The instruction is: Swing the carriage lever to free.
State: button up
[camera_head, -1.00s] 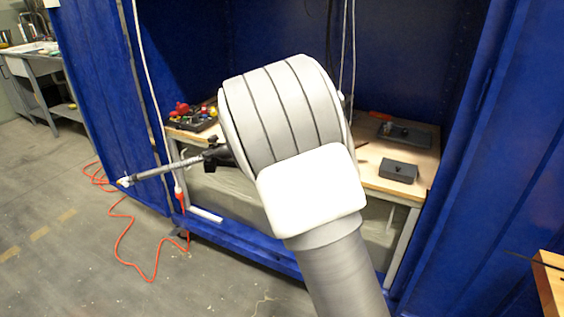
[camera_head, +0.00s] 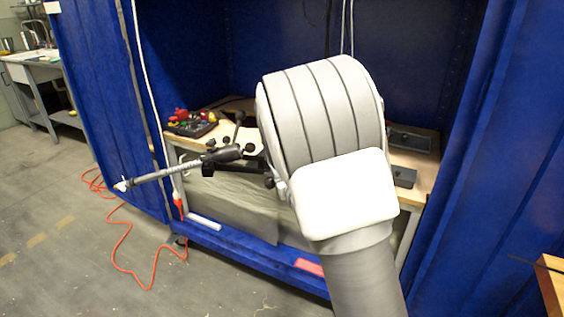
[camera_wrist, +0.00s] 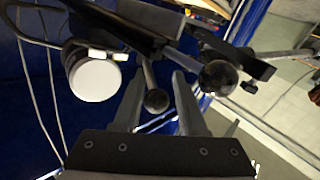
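In the wrist view my gripper (camera_wrist: 159,73) is open, its two grey fingers spread. A short lever with a dark ball knob (camera_wrist: 157,100) shows between the fingers, with gaps to both sides; I cannot tell its depth. A second, larger dark ball knob (camera_wrist: 217,77) is just right of the right finger. I cannot tell which of them belongs to the carriage lever. In the head view a black carriage assembly (camera_head: 222,153) with small dark knobs sits on a long grey rod (camera_head: 165,174). My arm hides the gripper in the head view.
A white-faced cylinder (camera_wrist: 95,80) is close to the left finger. A bench (camera_head: 425,168) inside the blue enclosure holds a control box with coloured knobs (camera_head: 190,122) and dark boxes (camera_head: 403,177). White cords hang at the back. An orange cable (camera_head: 122,235) lies on the floor.

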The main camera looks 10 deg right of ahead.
jog(key=shift+o, duration=1.2)
jog(key=shift+f, duration=0.15)
jog(key=shift+d, duration=0.1)
jog(key=s+p, duration=0.3)
jog(key=s, duration=0.1)
jog(key=s+d+p, duration=0.1)
jog(key=s+p, duration=0.2)
jog(key=s, duration=0.1)
jog(key=s+d+p, duration=0.1)
jog(key=s+p, duration=0.2)
jog(key=p, duration=0.1)
jog(key=shift+s+d, duration=0.1)
jog(key=shift+s, duration=0.3)
